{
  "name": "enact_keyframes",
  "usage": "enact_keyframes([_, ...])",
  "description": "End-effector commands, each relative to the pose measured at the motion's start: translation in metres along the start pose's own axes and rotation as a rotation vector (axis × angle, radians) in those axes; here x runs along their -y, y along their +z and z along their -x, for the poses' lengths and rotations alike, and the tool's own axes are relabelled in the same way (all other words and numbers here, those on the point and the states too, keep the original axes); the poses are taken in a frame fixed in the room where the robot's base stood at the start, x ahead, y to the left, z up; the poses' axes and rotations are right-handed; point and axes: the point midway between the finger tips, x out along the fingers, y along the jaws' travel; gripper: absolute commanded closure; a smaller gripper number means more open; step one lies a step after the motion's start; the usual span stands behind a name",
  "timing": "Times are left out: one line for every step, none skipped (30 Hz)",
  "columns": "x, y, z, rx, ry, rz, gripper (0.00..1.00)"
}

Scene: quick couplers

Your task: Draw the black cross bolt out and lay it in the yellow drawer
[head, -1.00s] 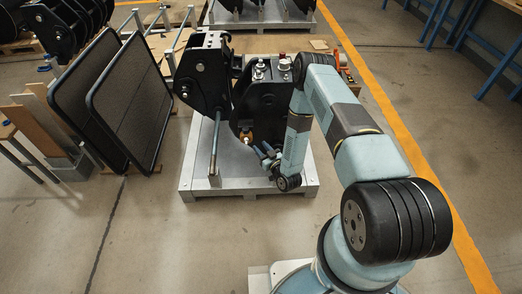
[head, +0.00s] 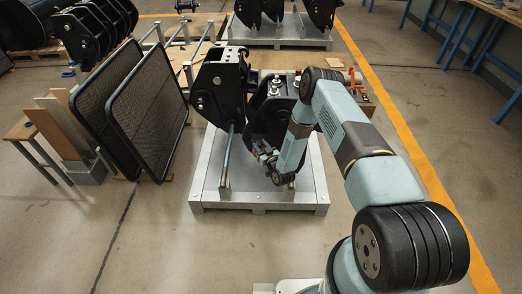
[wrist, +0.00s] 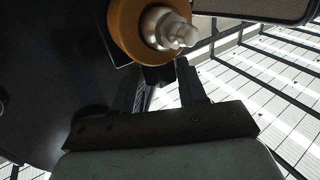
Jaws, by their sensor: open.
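The black coupler (head: 268,115) stands on a grey metal pallet, with a second black plate part (head: 218,85) to its left. My gripper (head: 262,152) is at the coupler's near lower face, partly hidden by my own wrist. In the wrist view its two fingers (wrist: 160,85) are spread apart, just below an orange collar (wrist: 128,25) with a shiny metal fitting (wrist: 168,28). A dark shape shows between the fingertips; I cannot tell whether it is the black cross bolt. I cannot make out the yellow drawer in either view.
The pallet (head: 205,200) has an upright rod (head: 226,155) left of my gripper. Two dark framed screens (head: 150,110) lean at the left. A wooden bench (head: 362,103) with small parts stands behind the coupler. The floor in front of the pallet is clear.

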Motion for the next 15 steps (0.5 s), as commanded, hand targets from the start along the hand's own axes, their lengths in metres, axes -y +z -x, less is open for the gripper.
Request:
enact_keyframes([0.0000, 0.0000, -0.0010, 0.000, 0.000, 0.000, 0.58])
enact_keyframes([0.0001, 0.0001, -0.0013, 0.000, 0.000, 0.000, 0.58])
enact_keyframes([0.0001, 0.0001, -0.0014, 0.000, 0.000, 0.000, 0.58])
enact_keyframes([0.0001, 0.0001, -0.0014, 0.000, 0.000, 0.000, 0.58])
enact_keyframes([0.0001, 0.0001, -0.0014, 0.001, 0.000, 0.000, 0.58])
enact_keyframes([0.0001, 0.0001, -0.0013, 0.001, 0.000, 0.000, 0.58])
enact_keyframes([0.0001, 0.0001, -0.0013, 0.001, 0.000, 0.000, 0.58])
enact_keyframes([0.0001, 0.0001, -0.0013, 0.000, 0.000, 0.000, 0.58])
enact_keyframes([0.0001, 0.0001, -0.0012, 0.000, 0.000, 0.000, 0.61])
enact_keyframes([0.0001, 0.0001, -0.0012, 0.000, 0.000, 0.000, 0.64])
enact_keyframes([0.0001, 0.0001, -0.0012, 0.000, 0.000, 0.000, 0.67])
enact_keyframes([0.0001, 0.0001, -0.0012, 0.000, 0.000, 0.000, 0.71])
enact_keyframes([0.0001, 0.0001, -0.0011, 0.000, 0.000, 0.000, 0.74])
enact_keyframes([0.0001, 0.0001, -0.0011, 0.000, 0.000, 0.000, 0.77])
enact_keyframes([0.0001, 0.0001, -0.0011, 0.000, 0.000, 0.000, 0.81])
